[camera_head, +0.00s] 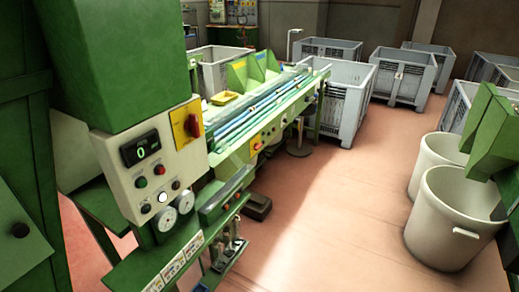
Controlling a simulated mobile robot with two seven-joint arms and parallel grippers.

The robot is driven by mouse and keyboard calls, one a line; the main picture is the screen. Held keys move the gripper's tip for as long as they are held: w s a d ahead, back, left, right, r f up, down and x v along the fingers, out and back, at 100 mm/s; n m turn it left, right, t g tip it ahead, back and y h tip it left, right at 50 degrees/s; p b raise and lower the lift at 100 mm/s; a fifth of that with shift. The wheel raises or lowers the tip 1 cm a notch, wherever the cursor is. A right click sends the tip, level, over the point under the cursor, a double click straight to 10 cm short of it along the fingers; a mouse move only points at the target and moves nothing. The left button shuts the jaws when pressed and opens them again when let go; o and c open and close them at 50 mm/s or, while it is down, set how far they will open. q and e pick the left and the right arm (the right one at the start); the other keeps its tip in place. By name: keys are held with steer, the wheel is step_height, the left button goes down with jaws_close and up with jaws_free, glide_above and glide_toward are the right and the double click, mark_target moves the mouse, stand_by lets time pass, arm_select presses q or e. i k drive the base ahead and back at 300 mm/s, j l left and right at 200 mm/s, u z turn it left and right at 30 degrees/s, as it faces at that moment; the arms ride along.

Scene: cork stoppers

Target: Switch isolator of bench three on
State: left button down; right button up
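A red rotary isolator switch (192,125) sits on a yellow plate (181,117) at the upper right of a pale control panel (112,161). The panel is on the green machine at the left. The red handle looks roughly upright, but its exact setting is too small to read. A black display (140,149) on the same panel shows a green 0. A white round button or lamp (162,197) looks bright. I cannot read any number that tells which bench this is. Neither of my grippers is in view.
A green workbench (262,130) with blue rails runs back from the panel. Grey crates (402,75) stand at the back. Two pale bins (447,222) stand at the right beside green machinery (497,130). The reddish floor between is clear.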

mark_target(257, 146)
steer(key=i+l+z, duration=0.3)
steer(key=i, duration=0.6)
steer(key=i+l+z, duration=0.25)
steer(key=i, duration=0.65)
steer(key=i+l+u, duration=0.1)
steer(key=i+u, duration=0.2)
steer(key=i, duration=0.45)
